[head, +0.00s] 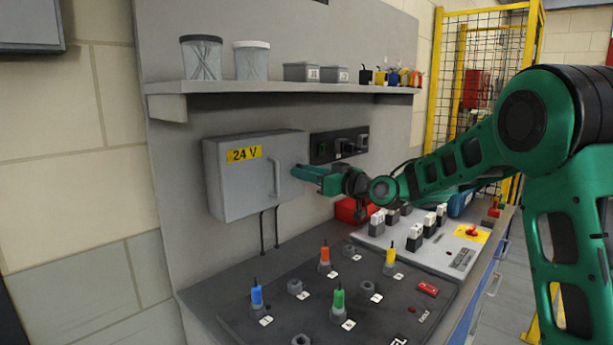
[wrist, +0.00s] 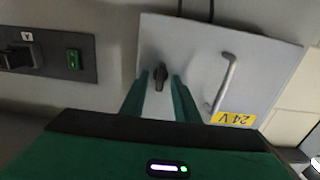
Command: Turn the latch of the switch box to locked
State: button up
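The grey switch box (head: 235,185) with a yellow 24 V label hangs on the wall panel, its door shut. It also shows in the wrist view (wrist: 195,60), turned upside down. The latch (wrist: 160,77) is a small dark knob on the door beside the handle, its long side running up and down in the wrist view. My gripper (head: 305,172) reaches the door's right side and hides the latch in the head view. In the wrist view my green fingers (wrist: 160,85) are open, one on each side of the latch, with gaps showing. I cannot tell how deep they reach.
The door's bar handle (head: 277,178) is close to my fingers. A dark switch strip (head: 339,145) is just right of the box. A shelf (head: 280,86) with jars runs above. A board with coloured plugs (head: 330,310) lies on the bench below.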

grip_shut()
jog(key=shift+m, duration=0.3)
jog(key=m, duration=1.7)
jog(key=shift+w+d+f, duration=0.25)
jog(key=shift+d+f, duration=0.05)
jog(key=shift+d, duration=0.1)
jog(key=shift+m, duration=0.3)
